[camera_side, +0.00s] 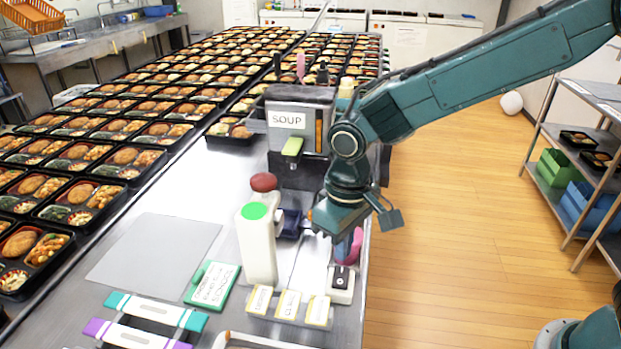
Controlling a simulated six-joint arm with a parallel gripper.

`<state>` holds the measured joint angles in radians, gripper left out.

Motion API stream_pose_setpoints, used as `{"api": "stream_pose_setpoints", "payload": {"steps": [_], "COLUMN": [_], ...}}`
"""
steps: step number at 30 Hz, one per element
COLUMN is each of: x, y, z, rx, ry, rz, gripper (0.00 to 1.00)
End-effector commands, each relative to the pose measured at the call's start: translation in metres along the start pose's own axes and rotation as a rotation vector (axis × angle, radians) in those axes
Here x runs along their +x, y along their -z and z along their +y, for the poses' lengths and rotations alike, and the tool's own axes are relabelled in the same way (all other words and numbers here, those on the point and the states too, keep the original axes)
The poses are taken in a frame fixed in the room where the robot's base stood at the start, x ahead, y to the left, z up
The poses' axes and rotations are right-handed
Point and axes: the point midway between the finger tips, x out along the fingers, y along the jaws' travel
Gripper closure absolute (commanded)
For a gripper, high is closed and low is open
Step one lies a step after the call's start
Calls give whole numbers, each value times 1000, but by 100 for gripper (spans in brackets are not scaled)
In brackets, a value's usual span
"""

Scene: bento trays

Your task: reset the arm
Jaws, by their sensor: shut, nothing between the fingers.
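My gripper (343,236) hangs from the teal wrist at the right edge of the steel counter. It points down, shut and empty, above a small white box with a black button (342,279). The fingertips are small and partly covered by the wrist, with a pink item (356,246) close behind them. My teal arm reaches in from the upper right.
A grey soup dispenser (300,120) stands behind my wrist. A white bottle with a green top (257,245) and a red-capped container (264,184) stand to the left. Filled bento trays (75,205) cover the left. A grey mat (152,254) lies bare.

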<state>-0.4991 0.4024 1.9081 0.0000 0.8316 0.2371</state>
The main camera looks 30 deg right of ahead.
Motion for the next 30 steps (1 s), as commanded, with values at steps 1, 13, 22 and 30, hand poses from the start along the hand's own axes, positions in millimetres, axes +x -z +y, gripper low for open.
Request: {"api": "stream_pose_setpoints", "payload": {"steps": [1, 13, 22, 30], "x": [0, -18, -68, -108], "y": [0, -6, -36, -78], "z": [0, 13, 53, 88], "rx": [0, 16, 62, 108], "ry": [0, 6, 18, 18], "rz": [0, 28, 113, 202], "gripper": [100, 100, 100, 100]}}
